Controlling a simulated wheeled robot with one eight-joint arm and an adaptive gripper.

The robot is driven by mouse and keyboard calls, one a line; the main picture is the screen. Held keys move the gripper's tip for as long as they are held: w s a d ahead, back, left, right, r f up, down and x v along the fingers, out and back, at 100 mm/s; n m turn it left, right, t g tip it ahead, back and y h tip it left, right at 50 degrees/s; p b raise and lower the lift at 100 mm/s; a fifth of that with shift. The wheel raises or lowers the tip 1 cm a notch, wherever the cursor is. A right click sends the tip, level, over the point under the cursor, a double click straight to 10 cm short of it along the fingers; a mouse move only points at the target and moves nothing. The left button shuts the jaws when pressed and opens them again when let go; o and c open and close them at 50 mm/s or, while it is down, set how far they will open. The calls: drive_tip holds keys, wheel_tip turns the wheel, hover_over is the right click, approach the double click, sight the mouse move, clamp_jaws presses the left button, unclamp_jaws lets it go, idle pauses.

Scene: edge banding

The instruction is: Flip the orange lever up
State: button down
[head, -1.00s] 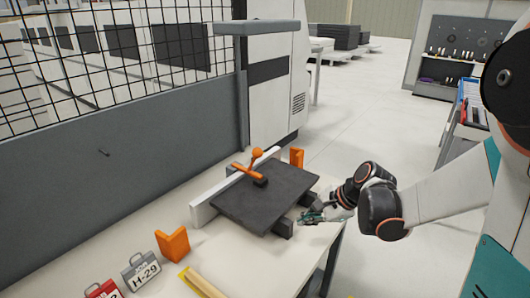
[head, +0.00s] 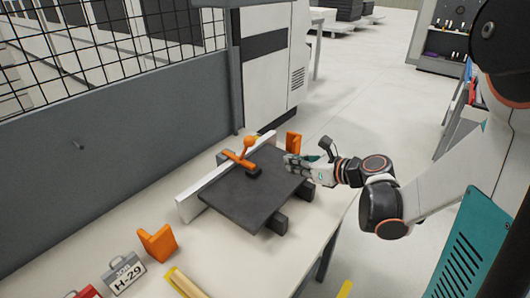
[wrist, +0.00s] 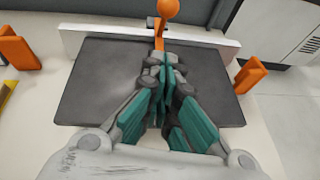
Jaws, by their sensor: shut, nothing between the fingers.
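The orange lever (head: 239,160) stands on a dark block at the back edge of a dark square plate (head: 247,199), with a round orange knob (head: 250,142) on a raised stem. In the wrist view the orange knob (wrist: 168,8) shows at the top centre, with an orange bar below it that runs down toward my fingertips. My gripper (head: 291,161) is shut and empty, over the right edge of the plate in the head view. In the wrist view its closed fingertips (wrist: 164,62) point at the lever and hide part of its lower end. Contact cannot be told.
A white fence (head: 200,194) runs behind the plate. Orange brackets stand at the right (head: 293,143) and left (head: 157,243). Job tags, including H-29 (head: 123,273), and a yellow-edged strip (head: 185,283) lie at the front left. A grey wall panel (head: 110,150) stands behind the table.

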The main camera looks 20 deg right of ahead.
drive_tip(key=w+r+b+x, duration=0.1)
drive_tip(key=r+b+x, duration=0.1)
drive_tip(key=x, duration=1)
drive_tip(key=shift+w+a+r+b, duration=0.25)
drive_tip(key=shift+w+a+b, duration=0.1)
drive_tip(key=shift+b, duration=0.45)
